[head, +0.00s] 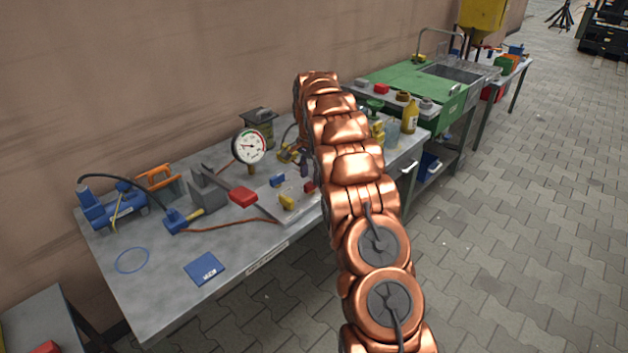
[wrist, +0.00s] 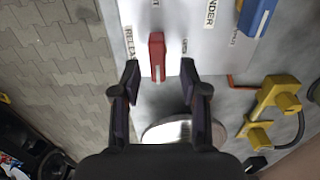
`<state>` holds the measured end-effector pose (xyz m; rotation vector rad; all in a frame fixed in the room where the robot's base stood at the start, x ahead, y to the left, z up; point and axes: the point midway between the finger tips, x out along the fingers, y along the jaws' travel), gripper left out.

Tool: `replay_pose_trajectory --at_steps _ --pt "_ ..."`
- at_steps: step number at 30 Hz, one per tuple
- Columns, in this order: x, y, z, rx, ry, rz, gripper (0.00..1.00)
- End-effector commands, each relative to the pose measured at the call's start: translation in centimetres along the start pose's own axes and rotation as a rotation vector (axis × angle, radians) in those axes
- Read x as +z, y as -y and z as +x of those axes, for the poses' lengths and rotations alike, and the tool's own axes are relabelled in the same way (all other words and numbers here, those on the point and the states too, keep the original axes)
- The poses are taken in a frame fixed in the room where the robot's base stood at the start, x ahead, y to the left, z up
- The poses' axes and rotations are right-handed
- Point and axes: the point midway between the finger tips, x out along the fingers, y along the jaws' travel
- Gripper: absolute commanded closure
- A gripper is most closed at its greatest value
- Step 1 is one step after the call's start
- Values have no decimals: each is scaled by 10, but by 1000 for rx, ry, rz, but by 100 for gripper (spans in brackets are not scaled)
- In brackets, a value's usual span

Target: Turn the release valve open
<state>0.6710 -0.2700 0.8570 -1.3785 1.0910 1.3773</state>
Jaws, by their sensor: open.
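The release valve's red handle (wrist: 157,55) stands on a pale panel (wrist: 200,60) in the wrist view, beside a label whose visible part reads "RELEA". The handle lies nearly along the picture's vertical. My gripper (wrist: 160,80) is open, with one finger on each side of the handle's lower end line. I cannot tell how far the fingertips are above the panel. In the head view a red handle (head: 309,187) shows on the panel close to my arm.
A blue handle (wrist: 257,18) sits on the panel to the right, and a yellow fitting (wrist: 272,105) lies further right. A round pale object (wrist: 183,131) is below the fingers. The bench holds a dial gauge (head: 249,146), a blue pump (head: 110,205) and a blue booklet (head: 206,268).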

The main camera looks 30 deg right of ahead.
Motion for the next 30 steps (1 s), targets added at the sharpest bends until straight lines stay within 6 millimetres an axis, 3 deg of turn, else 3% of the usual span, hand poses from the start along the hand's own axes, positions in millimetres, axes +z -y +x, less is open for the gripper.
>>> replay_pose_trajectory --at_steps 9,19,30 --pt "0 -1 30 1 2 1 56" --pt "-1 -1 33 0 1 2 56" --pt "-2 -2 33 0 1 3 94"
